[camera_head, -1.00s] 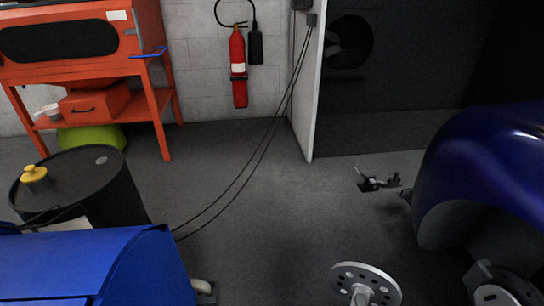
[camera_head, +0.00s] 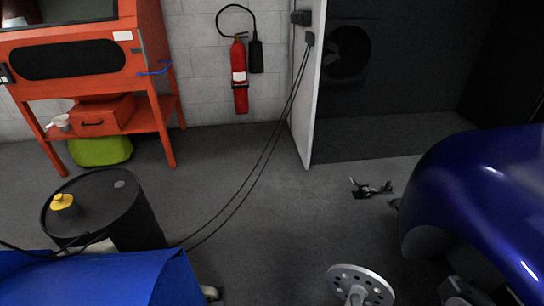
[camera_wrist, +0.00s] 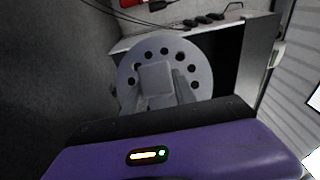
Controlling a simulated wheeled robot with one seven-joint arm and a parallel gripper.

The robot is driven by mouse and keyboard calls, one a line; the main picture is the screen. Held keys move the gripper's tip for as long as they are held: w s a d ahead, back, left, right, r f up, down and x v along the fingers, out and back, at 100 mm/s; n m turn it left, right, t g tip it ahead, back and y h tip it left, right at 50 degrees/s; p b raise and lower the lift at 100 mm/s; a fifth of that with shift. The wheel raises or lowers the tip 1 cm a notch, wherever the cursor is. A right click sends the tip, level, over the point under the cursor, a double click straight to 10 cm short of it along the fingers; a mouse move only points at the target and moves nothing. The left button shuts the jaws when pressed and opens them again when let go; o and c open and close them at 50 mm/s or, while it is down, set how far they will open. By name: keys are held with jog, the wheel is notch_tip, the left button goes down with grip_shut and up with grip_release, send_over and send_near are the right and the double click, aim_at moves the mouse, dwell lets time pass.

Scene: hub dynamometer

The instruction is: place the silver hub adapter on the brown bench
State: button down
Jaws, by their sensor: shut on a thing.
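The silver hub adapter (camera_head: 376,280) is a round flange with a ring of holes and a central stub, at the bottom of the head view. It fills the upper middle of the wrist view (camera_wrist: 202,66), its flange facing the camera. My gripper (camera_wrist: 163,93) is shut on the adapter's central part in the wrist view. The wrist's purple body covers the lower part of that view. My gripper is not clearly seen in the head view. I cannot pick out a brown bench in either view.
An orange cabinet (camera_head: 125,30), a black drum (camera_head: 140,215) and a blue box-like thing (camera_head: 130,275) stand at left. A large glossy blue curved body (camera_head: 470,190) is at right. Cables (camera_head: 258,165) hang from the wall panel to the floor. Grey floor lies open in the middle.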

jog(key=r+p, duration=0.6)
jog(key=shift+s, duration=0.25)
